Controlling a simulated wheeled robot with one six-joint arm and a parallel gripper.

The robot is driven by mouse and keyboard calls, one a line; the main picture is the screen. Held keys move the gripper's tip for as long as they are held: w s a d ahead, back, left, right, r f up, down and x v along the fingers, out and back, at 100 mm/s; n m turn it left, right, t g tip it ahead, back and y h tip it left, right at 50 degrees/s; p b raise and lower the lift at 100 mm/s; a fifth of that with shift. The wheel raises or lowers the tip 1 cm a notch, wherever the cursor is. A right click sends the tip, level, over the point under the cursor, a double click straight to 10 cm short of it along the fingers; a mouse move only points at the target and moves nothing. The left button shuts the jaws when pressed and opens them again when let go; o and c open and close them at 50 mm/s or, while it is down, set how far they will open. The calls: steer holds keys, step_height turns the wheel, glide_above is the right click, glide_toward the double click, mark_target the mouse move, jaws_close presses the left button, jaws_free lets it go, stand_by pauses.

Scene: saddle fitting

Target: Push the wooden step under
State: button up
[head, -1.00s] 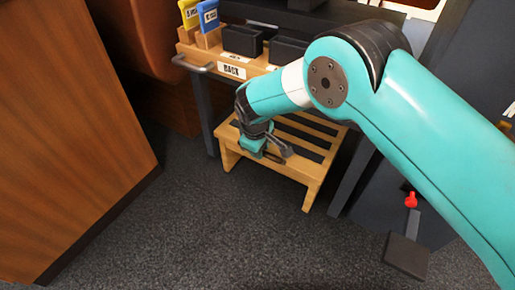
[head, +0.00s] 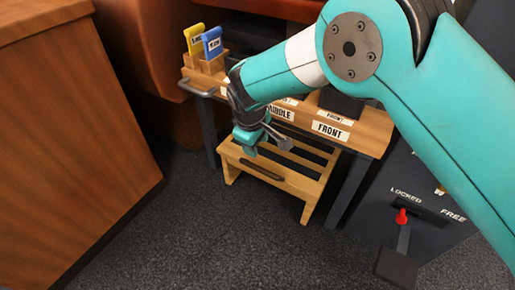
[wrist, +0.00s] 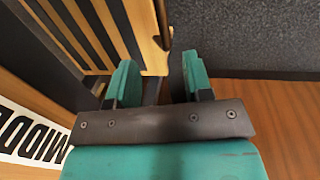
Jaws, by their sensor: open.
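The wooden step (head: 312,187) is a low pale stool with dark strips across its top. It stands on the carpet at the front of the wooden trolley (head: 372,130), between its dark legs, its front part showing. My gripper (head: 262,139) is over the top of the step in the head view, open and holding nothing. In the wrist view the slatted step (wrist: 100,25) lies at upper left, beyond the fingers of my gripper (wrist: 157,80). Whether the fingers touch the step cannot be told. My arm hides part of the trolley.
A wooden cabinet (head: 75,150) stands at left. A dark panel at right has a red-knobbed lever (head: 402,218) by the word LOCKED. Yellow and blue tags (head: 212,42) stand on the trolley's left end. The carpet (head: 215,235) before the step is clear.

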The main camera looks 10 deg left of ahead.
steer(key=shift+s+a+r+p, duration=0.1)
steer(key=shift+s+r+p, duration=0.1)
steer(key=shift+r, duration=0.55)
steer(key=shift+s+r+p, duration=0.1)
steer(key=shift+r+p, duration=0.05)
steer(key=shift+r, duration=0.55)
steer(key=shift+s+a+r+p, duration=0.1)
steer(key=shift+s+r+p, duration=0.1)
steer(key=shift+r, duration=0.55)
steer(key=shift+w, duration=0.1)
